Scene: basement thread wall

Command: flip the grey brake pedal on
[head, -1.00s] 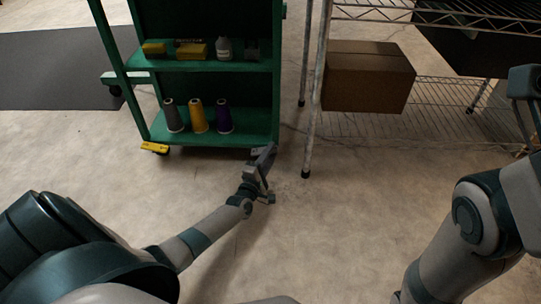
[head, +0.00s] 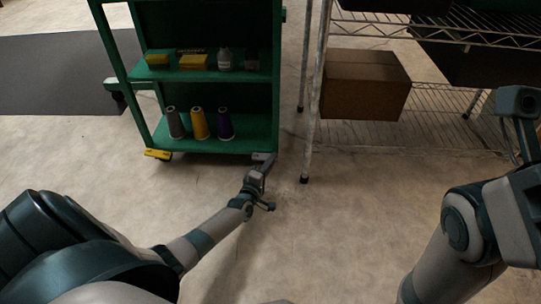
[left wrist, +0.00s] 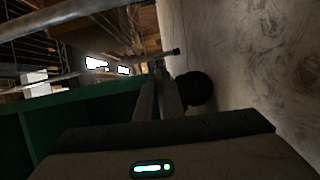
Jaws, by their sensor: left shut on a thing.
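The green cart (head: 205,147) stands ahead, with a grey brake pedal (head: 262,157) low at its front right corner. My left gripper (head: 260,169) is at this corner, just above the floor. It is shut, and its fingers appear to be on the grey pedal; the contact is small and dark. In the left wrist view, the fingers (left wrist: 158,92) are close together beside a round black caster wheel (left wrist: 195,90). A yellow pedal (head: 158,154) is at the cart's front left corner. My right arm is at the right; its gripper's opening cannot be made out.
The floor in front is clear.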

